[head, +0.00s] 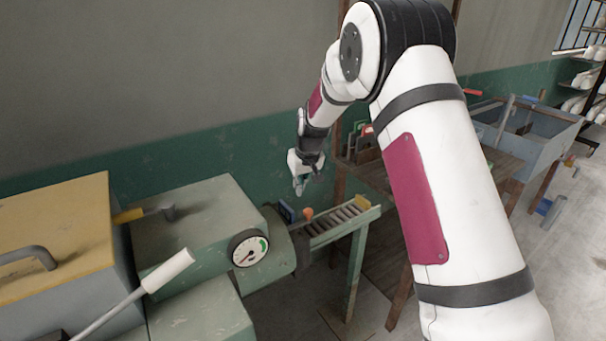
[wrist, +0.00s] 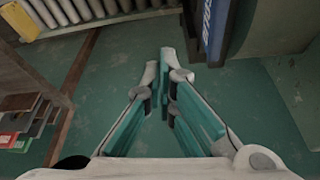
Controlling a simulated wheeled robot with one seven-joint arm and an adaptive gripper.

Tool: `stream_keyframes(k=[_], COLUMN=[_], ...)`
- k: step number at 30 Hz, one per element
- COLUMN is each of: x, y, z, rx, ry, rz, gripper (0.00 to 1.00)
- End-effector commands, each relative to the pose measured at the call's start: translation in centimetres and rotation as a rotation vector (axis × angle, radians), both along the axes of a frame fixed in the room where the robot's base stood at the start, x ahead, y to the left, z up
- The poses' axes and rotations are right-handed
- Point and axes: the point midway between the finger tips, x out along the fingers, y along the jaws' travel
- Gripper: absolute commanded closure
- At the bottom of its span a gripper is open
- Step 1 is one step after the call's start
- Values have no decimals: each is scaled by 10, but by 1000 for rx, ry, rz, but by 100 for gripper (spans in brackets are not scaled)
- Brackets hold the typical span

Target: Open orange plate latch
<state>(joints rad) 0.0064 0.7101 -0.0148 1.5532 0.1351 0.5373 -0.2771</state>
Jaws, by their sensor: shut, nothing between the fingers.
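An orange knob-like piece (head: 307,213) shows in the head view beside a dark blue plate (head: 287,211), at the end of the green machine near the roller conveyor. I cannot tell from here whether it is the latch or how it is set. My gripper (head: 299,187) is above these parts, apart from them in the head view, pointing down. In the wrist view my gripper (wrist: 172,62) has its teal fingers together and empty. The blue plate (wrist: 216,28), with pale lettering, is just right of the fingertips there. The orange piece is not clearly visible in the wrist view.
The green machine (head: 200,225) carries a round gauge (head: 249,251) and a white-handled lever (head: 168,270). A roller conveyor (head: 340,222) lies right of the orange piece. A wooden table (head: 500,165) and a grey bin (head: 530,125) stand further right.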

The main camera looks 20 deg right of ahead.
Motion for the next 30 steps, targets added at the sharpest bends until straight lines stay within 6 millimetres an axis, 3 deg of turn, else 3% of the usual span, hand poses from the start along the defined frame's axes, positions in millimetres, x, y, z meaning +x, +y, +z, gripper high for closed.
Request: stream_keyframes(k=[2, 6, 12, 30], x=[4, -21, -34, -37], y=[1, -3, -5, -7], z=[-14, -11, -15, -16], rx=[0, 0, 0, -2], ry=[1, 0, -1, -1], rz=[0, 0, 1, -27], gripper=[100, 100, 100, 100])
